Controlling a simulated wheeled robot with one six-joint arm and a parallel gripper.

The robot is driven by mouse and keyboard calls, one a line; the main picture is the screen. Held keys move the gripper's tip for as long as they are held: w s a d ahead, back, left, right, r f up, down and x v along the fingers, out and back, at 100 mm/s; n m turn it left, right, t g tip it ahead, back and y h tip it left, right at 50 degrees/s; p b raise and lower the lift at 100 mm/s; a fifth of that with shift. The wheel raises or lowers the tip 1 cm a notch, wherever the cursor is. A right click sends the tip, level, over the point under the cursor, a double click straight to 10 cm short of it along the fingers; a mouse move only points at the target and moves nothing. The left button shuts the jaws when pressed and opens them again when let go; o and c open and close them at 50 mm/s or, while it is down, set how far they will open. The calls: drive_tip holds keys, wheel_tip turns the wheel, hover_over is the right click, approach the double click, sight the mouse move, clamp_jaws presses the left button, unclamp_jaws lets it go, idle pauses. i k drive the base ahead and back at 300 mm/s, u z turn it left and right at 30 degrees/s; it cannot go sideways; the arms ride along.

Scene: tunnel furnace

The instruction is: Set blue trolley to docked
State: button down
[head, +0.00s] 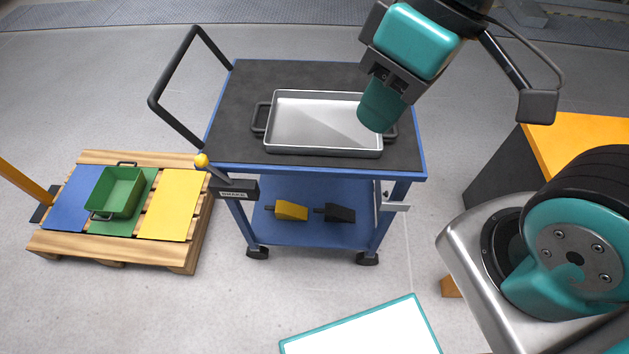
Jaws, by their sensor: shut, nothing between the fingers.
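The blue trolley (300,171) stands upright in the middle of the head view, with a dark mat on its top and a black push handle (176,66) at its left. A lever with a yellow knob (201,160) rises at its front left corner, beside a black label box (238,190). A grey metal tray (322,152) with dark handles rests on the top. My gripper (378,112) is above the right part of the tray; its fingers are shut with nothing held. It hides the tray's right back corner. I cannot tell its height above the tray.
A pallet (110,252) with coloured panels and a green bin (118,193) is at left. A white teal-edged panel (370,335) lies in front. An orange-topped unit (580,135) stands right.

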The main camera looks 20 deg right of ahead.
sight(229, 143)
drive_tip(key=k, duration=0.6)
drive_tip(key=u, duration=0.7)
drive_tip(key=i, duration=1.4)
drive_tip(key=z, duration=0.3)
